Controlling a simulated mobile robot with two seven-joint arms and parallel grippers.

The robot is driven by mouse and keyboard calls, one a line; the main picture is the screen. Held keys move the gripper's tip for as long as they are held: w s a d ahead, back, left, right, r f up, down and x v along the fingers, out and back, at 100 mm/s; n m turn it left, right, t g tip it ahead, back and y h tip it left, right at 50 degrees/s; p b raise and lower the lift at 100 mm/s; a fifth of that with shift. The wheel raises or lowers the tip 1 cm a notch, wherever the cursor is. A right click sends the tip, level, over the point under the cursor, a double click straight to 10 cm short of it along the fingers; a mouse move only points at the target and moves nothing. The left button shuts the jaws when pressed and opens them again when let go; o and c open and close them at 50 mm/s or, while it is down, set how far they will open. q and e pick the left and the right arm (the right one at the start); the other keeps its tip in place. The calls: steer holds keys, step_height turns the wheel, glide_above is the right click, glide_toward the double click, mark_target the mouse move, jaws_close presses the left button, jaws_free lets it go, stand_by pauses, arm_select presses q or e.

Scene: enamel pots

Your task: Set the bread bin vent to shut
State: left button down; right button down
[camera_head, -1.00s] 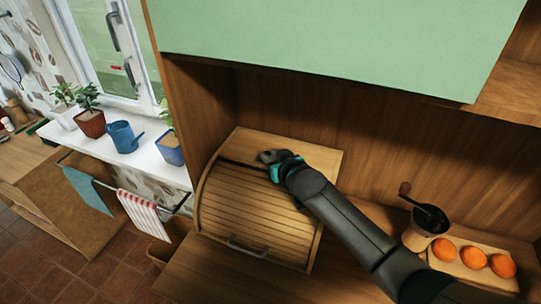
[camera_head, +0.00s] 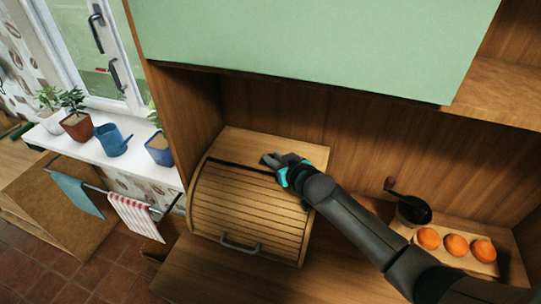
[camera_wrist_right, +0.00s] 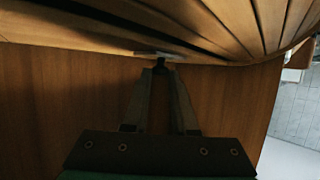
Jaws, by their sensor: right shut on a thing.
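The wooden bread bin (camera_head: 250,212) with its slatted roll front stands on the counter in the head view. A dark line (camera_head: 232,164) runs along the top edge of the slats. My right gripper (camera_head: 266,159) is at the top of the bin, by this line. In the wrist view my right gripper (camera_wrist_right: 159,72) has its fingertips together on a small dark knob (camera_wrist_right: 158,64) below a pale plate (camera_wrist_right: 153,54) at the bin. The vent's setting cannot be read, as the gripper covers this part in the head view. My left gripper is not in view.
A board with oranges (camera_head: 456,246) and a grinder (camera_head: 412,209) are at the right. A green cupboard (camera_head: 310,45) hangs above the bin. A windowsill with plants and a blue watering can (camera_head: 112,140) is at the left.

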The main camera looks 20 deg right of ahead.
steer(key=shift+d+f, duration=0.1)
steer(key=shift+d, duration=0.05)
steer(key=c, duration=0.8)
jaws_free()
steer(key=shift+s, duration=0.1)
steer(key=shift+o, duration=0.5)
steer(key=v, duration=1.5)
steer(key=shift+r+p, duration=0.2)
steer(key=shift+p, duration=0.25)
